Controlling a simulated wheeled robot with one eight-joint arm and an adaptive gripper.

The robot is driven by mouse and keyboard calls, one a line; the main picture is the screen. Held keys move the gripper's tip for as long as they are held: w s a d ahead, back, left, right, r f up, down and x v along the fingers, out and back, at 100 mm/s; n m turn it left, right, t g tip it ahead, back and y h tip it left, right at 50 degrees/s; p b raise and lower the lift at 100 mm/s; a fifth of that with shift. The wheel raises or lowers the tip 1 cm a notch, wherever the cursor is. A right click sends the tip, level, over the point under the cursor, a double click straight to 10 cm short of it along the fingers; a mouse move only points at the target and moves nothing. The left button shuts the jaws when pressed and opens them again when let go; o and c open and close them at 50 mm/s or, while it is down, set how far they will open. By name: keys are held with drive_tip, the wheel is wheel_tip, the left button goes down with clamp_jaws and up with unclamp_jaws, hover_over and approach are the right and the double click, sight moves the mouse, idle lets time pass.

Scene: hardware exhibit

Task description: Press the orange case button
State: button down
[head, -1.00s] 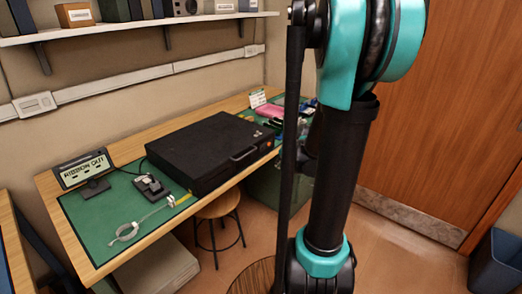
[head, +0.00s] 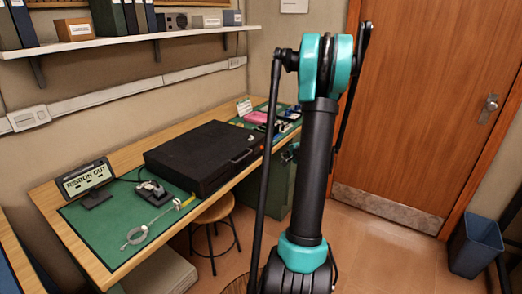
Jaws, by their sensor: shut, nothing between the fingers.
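The black case (head: 205,155) lies closed and flat on the green-matted workbench. Its handle (head: 241,156) is on the side facing the floor.
A stool (head: 214,211) stands under the bench edge. A blue bin (head: 475,246) stands right.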

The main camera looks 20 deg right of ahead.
drive_tip(key=shift+w+a, duration=0.1)
approach(263, 149)
drive_tip(key=shift+w+d+f, duration=0.2)
drive_tip(key=shift+w+f, duration=0.45)
drive_tip(key=shift+w, duration=0.15)
drive_tip(key=shift+w+d+f, duration=0.15)
drive_tip(key=shift+w+f, duration=0.5)
drive_tip(key=shift+w, duration=0.15)
drive_tip(key=shift+w+a, duration=0.1)
idle(0.5)
drive_tip(key=shift+w+a, duration=0.15)
drive_tip(key=shift+w, duration=0.05)
drive_tip(key=shift+w+a, duration=0.3)
drive_tip(key=shift+w, duration=0.05)
idle(0.9)
idle(0.3)
drive_tip(key=shift+s+d, duration=0.55)
drive_tip(key=shift+s, duration=0.15)
drive_tip(key=shift+s+d, duration=0.8)
drive_tip(key=shift+s, duration=0.2)
drive_tip(key=shift+s+d, duration=0.75)
drive_tip(key=shift+s, duration=0.2)
